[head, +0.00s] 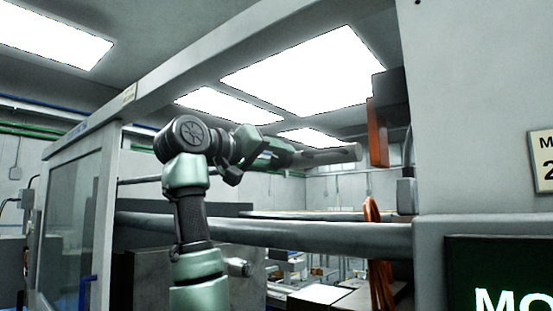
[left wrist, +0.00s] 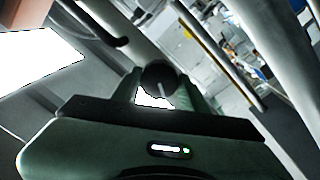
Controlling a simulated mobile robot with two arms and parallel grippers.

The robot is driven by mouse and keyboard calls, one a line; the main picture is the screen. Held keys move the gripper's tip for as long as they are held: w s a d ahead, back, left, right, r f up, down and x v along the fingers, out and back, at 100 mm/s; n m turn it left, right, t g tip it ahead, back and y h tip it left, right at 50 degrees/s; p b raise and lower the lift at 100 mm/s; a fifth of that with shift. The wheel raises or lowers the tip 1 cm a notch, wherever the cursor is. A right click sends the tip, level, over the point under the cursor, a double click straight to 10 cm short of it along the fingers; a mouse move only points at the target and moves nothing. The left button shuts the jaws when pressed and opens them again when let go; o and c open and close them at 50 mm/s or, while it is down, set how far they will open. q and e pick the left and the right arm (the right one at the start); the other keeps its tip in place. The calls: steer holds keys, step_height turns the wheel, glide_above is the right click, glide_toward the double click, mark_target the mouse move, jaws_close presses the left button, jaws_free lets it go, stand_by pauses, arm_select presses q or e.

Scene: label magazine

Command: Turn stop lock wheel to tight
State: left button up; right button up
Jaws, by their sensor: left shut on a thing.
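My left gripper (head: 296,157) reaches in from the left in the head view, pointing right. In the left wrist view my left gripper (left wrist: 160,92) has its two green fingers on either side of a dark round part (left wrist: 157,76) with a pale line on its face. This looks like the stop lock wheel, and the fingers are shut on it. In the head view a grey cylindrical part (head: 335,156) extends right from the fingertips, with a lighter end. Tight markings cannot be read. My right gripper is not in view.
A thick grey horizontal bar (head: 320,236) runs below my left gripper. An orange upright part (head: 377,134) stands just right of the cylinder's end. The large grey machine housing (head: 475,110) fills the right side. A framed clear panel (head: 72,225) stands at left.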

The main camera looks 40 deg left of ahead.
arm_select(q)
steer(key=shift+w+f, duration=0.1)
steer(key=shift+f, duration=0.1)
stand_by(0.4)
steer(key=o, duration=1.4)
steer(key=shift+r, duration=0.1)
steer(key=shift+s, duration=0.2)
steer(key=s+b, duration=0.1)
steer(key=s, duration=0.1)
steer(key=s+b, duration=0.1)
steer(key=s, duration=0.2)
steer(key=s+a+b, duration=0.1)
steer(key=s, duration=0.1)
steer(key=shift+s, duration=0.3)
